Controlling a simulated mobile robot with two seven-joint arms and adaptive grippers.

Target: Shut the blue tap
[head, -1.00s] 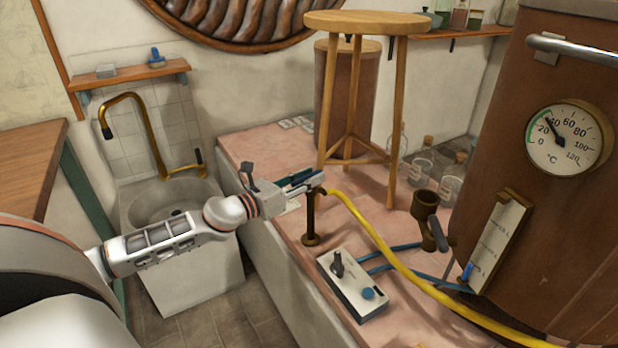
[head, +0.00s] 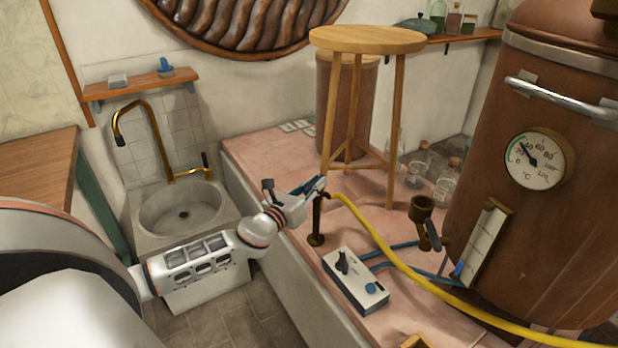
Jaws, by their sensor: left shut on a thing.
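The blue tap (head: 308,184) has a blue lever at the top of a short dark brown standpipe (head: 317,222) on the pink counter. A yellow hose (head: 375,235) runs from the top of the standpipe to the right. My left gripper (head: 316,187) is at the top of the standpipe, shut on the blue lever. Its fingers hide part of the lever, so the exact lever angle is hard to tell. My right gripper is not in view.
A wooden stool (head: 366,40) stands on the counter behind the tap. A control box (head: 355,282) with a blue knob sits in front. A copper boiler (head: 540,230) with a thermometer is at the right. A stone sink (head: 185,212) is at the left.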

